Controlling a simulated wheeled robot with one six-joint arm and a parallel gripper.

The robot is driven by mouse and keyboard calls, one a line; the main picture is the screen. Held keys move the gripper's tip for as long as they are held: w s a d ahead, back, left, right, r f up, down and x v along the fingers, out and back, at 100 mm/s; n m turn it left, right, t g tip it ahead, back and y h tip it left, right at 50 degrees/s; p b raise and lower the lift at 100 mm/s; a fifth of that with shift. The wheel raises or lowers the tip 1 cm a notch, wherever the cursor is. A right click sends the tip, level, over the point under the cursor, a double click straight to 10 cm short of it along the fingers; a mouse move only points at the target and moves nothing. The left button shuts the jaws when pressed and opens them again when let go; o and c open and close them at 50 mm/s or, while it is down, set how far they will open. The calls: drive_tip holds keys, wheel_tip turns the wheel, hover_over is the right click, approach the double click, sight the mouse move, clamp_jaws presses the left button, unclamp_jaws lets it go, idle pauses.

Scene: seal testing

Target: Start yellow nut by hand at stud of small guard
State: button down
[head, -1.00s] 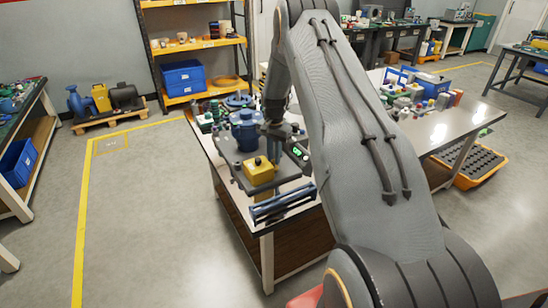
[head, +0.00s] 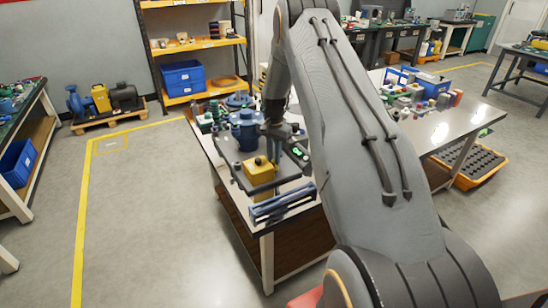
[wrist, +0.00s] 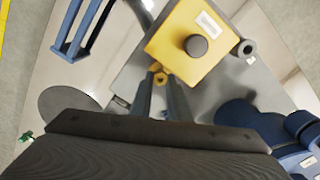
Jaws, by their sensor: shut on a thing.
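A yellow boxy part (head: 259,168) with a dark round knob on top, which looks like the small guard, sits on the dark plate (head: 228,155) on the bench. It also fills the upper middle of the wrist view (wrist: 190,50). My gripper (wrist: 161,76) points down at the plate, close beside the yellow part. Its fingertips are shut on a small yellow nut (wrist: 160,79). In the head view my gripper (head: 276,157) is just right of and behind the yellow part. The stud is hidden under the nut and fingers, so I cannot tell whether they touch.
A blue flanged housing (head: 245,132) stands on the plate behind the yellow part. A blue rack (head: 282,203) lies at the bench's front edge. A short grey cylinder (wrist: 246,48) stands near the yellow part. A green-lit device (head: 299,151) is right of the gripper.

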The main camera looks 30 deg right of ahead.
drive_tip(key=shift+f+b, duration=0.3)
drive_tip(key=shift+f, duration=0.1)
drive_tip(key=shift+m+b, duration=0.55)
drive_tip(key=shift+m, duration=1.45)
drive_tip(key=shift+s+m+b, duration=0.1)
drive_tip(key=shift+m+b, duration=0.5)
drive_tip(key=shift+m, duration=1.4)
